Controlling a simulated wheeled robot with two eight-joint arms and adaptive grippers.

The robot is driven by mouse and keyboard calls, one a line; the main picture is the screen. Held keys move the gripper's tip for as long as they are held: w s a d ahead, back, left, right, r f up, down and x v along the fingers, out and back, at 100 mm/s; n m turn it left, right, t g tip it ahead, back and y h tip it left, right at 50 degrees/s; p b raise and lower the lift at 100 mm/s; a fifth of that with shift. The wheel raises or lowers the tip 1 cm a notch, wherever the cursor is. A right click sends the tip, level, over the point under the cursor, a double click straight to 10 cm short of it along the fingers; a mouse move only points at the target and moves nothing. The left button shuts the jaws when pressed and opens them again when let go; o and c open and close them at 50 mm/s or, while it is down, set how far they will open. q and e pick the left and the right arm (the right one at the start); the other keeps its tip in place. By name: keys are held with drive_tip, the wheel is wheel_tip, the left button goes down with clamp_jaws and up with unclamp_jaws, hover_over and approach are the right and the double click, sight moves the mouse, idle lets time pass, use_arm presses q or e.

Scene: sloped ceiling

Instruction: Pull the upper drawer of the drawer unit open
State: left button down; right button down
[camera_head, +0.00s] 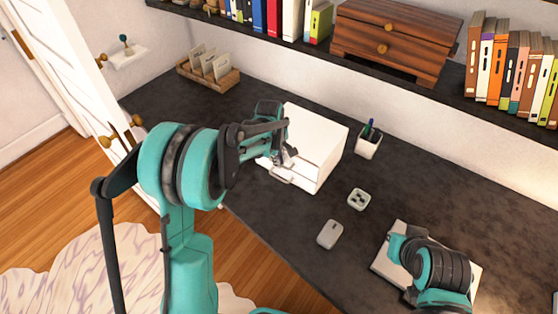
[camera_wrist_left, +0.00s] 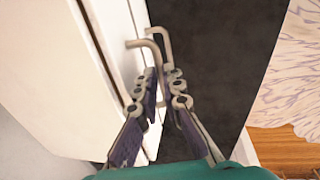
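The white drawer unit (camera_head: 318,141) stands on the dark desk, its front facing the lower left. My left gripper (camera_head: 287,157) is at that front and hides much of it. A pale handle (camera_head: 280,175) shows just below the gripper. In the left wrist view, pale bar handles (camera_wrist_left: 141,43) stick out from the white front (camera_wrist_left: 95,65). The left gripper's fingers (camera_wrist_left: 163,80) are close together with a narrow gap, and a handle bar runs down between them. Whether they clamp it is unclear. My right arm shows at the lower right; its fingers are not visible.
A pen cup (camera_head: 369,146) stands right of the unit. A wooden letter holder (camera_head: 209,75) stands behind left. The shelf above holds books and a brown wooden chest (camera_head: 391,40).

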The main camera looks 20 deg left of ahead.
use_arm(q)
drive_tip(key=s+a, duration=0.2)
drive_tip(key=s, duration=0.5)
drive_tip(key=s+a, duration=0.3)
drive_tip(key=s, duration=0.4)
drive_tip(key=shift+s, duration=0.25)
drive_tip(key=shift+a, duration=0.1)
drive_tip(key=c, duration=1.9)
unclamp_jaws()
drive_tip(key=r, duration=0.4)
drive_tip(key=s+r, duration=0.1)
drive_tip(key=r, duration=0.3)
drive_tip(key=s+r, duration=0.1)
drive_tip(key=r, duration=0.2)
drive_tip(key=shift+a+r, duration=0.4)
